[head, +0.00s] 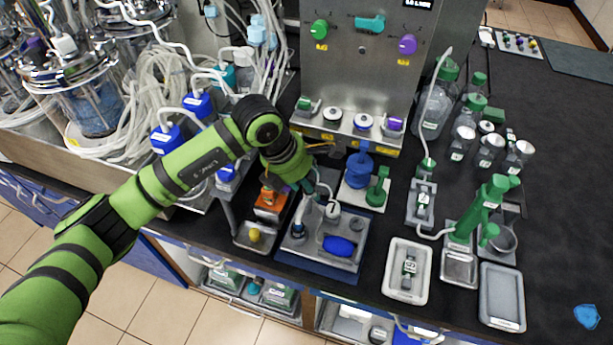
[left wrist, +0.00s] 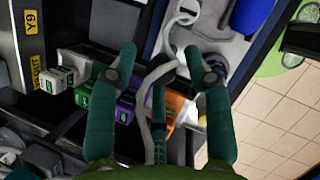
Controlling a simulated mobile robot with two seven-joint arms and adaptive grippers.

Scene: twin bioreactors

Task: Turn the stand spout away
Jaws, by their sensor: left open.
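My left gripper (head: 312,186) reaches down over the near bench edge, above the grey tray stand (head: 295,247). In the left wrist view its two dark green fingers (left wrist: 160,52) are apart. A thin pale curved tube (left wrist: 150,85), which looks like the stand spout, runs between the fingers in that view; I cannot tell whether either finger touches it. It leads up to a round white cap (left wrist: 184,18), which also shows on the stand in the head view (head: 332,210). A blue oval piece (head: 338,246) lies on the stand. The gripper partly hides the spout in the head view.
An orange block (head: 268,200) stands left of the stand. The steel cabinet (head: 355,75) rises behind.

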